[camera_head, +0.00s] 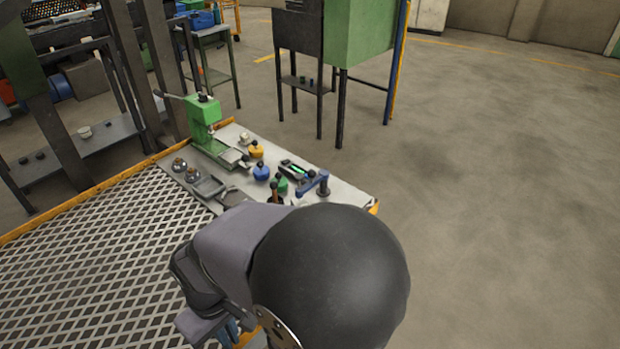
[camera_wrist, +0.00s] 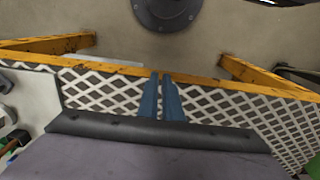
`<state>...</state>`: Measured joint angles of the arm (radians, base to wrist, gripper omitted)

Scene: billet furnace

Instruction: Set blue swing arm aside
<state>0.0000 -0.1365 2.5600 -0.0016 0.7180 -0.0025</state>
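The blue swing arm (camera_head: 313,183) is on the metal workbench (camera_head: 345,196) in the head view, at the bench's right part, beside a dark upright post. It is small in the picture, and how it is joined to the post cannot be told. My gripper (camera_wrist: 163,77) shows in the wrist view as two blue fingers close together over the mesh platform edge, with nothing seen between them. In the head view my arm covers the near part of the bench, and blue fingers show low in the picture, apart from the swing arm.
A green press (camera_head: 204,120) stands at the bench's back left. Blue (camera_head: 261,172), yellow (camera_head: 256,150) and green (camera_head: 281,184) small containers sit mid-bench. A mesh platform (camera_head: 100,260) with an orange edge lies left. A green cabinet (camera_head: 360,30) stands behind; the floor at right is clear.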

